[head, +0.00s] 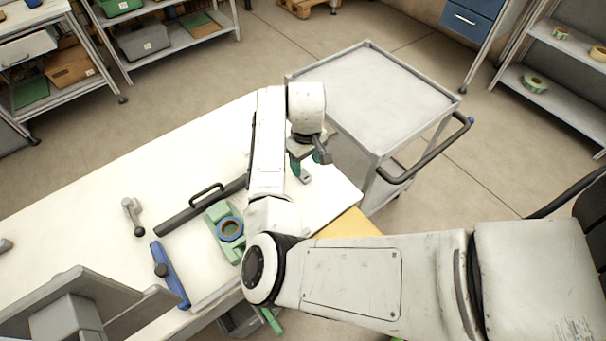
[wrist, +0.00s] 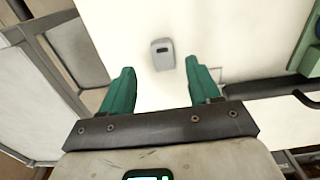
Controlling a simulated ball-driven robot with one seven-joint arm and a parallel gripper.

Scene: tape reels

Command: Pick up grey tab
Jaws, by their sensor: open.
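The grey tab (wrist: 162,55) is a small flat piece with a dark slot near one end, lying on the white tabletop (wrist: 120,25) in the wrist view. My gripper (wrist: 160,66) is open, with its two green fingers apart. The tab shows between and just beyond the fingertips, with white surface visible around it; nothing is between the fingers in their grip. In the head view my gripper (head: 300,171) hangs over the right end of the white table (head: 110,185), and my arm hides part of that area.
A grey cart (head: 370,90) with a black handle stands close by the table's right end. Left of my arm lie a green holder with a tape reel (head: 230,228), a dark handled bar (head: 190,212), a blue tool (head: 170,275) and a small grey-handled piece (head: 132,212).

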